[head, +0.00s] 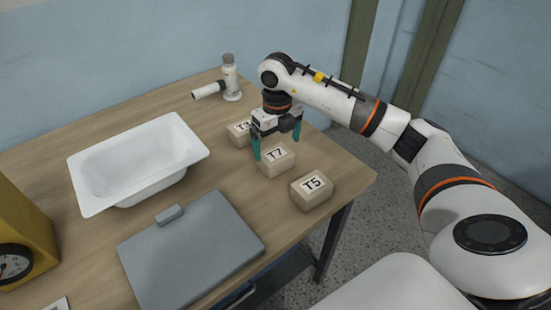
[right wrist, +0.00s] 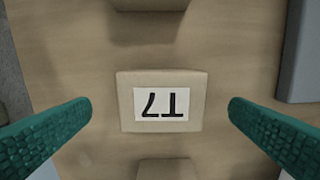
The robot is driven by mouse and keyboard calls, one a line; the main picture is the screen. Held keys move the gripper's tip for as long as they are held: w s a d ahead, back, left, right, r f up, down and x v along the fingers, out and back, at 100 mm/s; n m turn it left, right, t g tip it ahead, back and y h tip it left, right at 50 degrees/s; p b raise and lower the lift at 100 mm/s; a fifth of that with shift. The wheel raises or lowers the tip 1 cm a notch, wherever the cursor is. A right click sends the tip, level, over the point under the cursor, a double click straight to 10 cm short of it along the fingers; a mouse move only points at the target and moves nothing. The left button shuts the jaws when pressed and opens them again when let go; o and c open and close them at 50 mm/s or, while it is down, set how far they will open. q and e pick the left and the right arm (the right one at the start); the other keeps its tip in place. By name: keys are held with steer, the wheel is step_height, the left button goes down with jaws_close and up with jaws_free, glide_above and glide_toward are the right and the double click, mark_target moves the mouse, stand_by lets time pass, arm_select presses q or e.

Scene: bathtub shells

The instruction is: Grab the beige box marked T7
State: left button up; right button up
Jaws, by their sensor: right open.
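The beige box marked T7 (head: 277,162) stands on the wooden table between the boxes marked T3 and T5. My right gripper (head: 277,144) is open, with its green fingers at and above the T7 box in the head view. In the right wrist view the T7 box (right wrist: 162,101) lies midway between the two spread fingertips (right wrist: 160,105), its label upside down. Clear gaps show between the box and each finger there. My left gripper is in neither view.
The T3 box (head: 239,133) is behind T7 and the T5 box (head: 312,190) in front, near the table's right edge. A white tub (head: 140,160), a grey flat case (head: 190,250), a yellow device with a dial (head: 22,235) and white cylindrical items (head: 231,80) also occupy the table.

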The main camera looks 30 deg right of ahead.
mark_target(276, 154)
steer(key=shift+w+f+p, duration=0.2)
steer(key=shift+f+p, duration=0.4)
steer(key=shift+f, duration=2.15)
steer(key=c, duration=1.1)
steer(key=shift+r, duration=0.1)
steer(key=shift+c, duration=0.2)
